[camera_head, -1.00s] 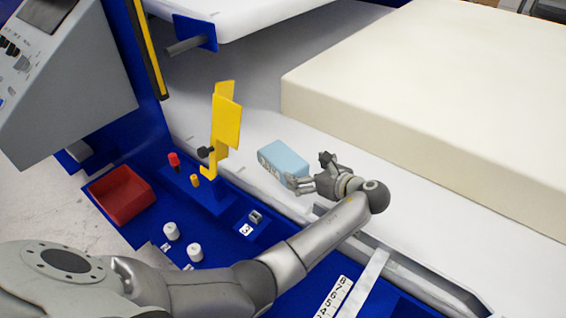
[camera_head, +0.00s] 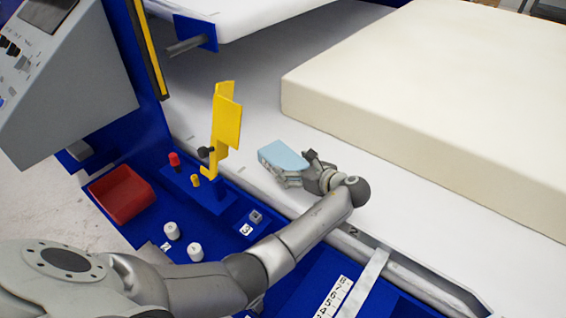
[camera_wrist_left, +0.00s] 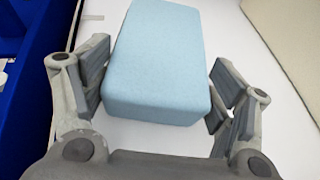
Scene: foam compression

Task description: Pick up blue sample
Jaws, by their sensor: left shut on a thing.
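The blue sample (camera_head: 283,154), a light blue foam block, rests on the white conveyor surface (camera_head: 240,110) in the head view. My left gripper (camera_head: 295,167) is shut on it, with one finger on each side. In the left wrist view the blue sample (camera_wrist_left: 157,65) lies between the two fingers of my left gripper (camera_wrist_left: 158,92). The block's near lower part is partly hidden by the gripper in the head view. My right gripper is not in view.
A large cream foam block (camera_head: 430,110) lies to the right on the white surface. A yellow bracket (camera_head: 225,125) stands left of the sample. A red bin (camera_head: 121,194) and white knobs (camera_head: 171,231) sit on the blue frame. A grey control panel (camera_head: 60,75) is at upper left.

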